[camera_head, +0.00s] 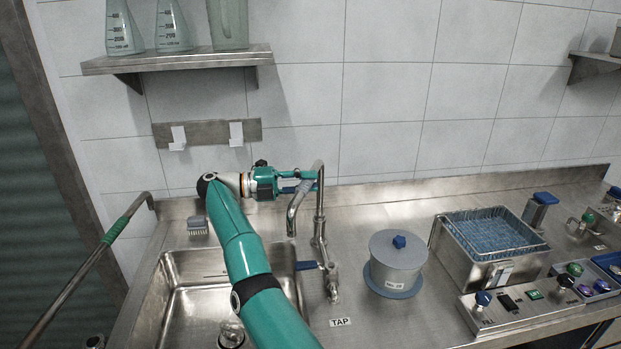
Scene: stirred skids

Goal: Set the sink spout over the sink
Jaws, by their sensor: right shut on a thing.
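The metal sink spout (319,215) rises from its base behind the TAP label and bends over at the top. Its down-turned end (292,222) hangs to the left of its riser, near the sink's back right corner in the picture. The sink (172,310) is a steel basin at the lower left, partly hidden by my right arm. My right gripper (312,181) is shut on the spout's upper part, reaching it from the left. A blue tap lever (307,265) sticks out left from the tap's lower part. My left gripper is not in view.
A grey lidded pot (398,262) stands close right of the tap. A blue basket bath (492,240) and a control panel (525,305) are further right. A shelf (180,62) with glassware is above.

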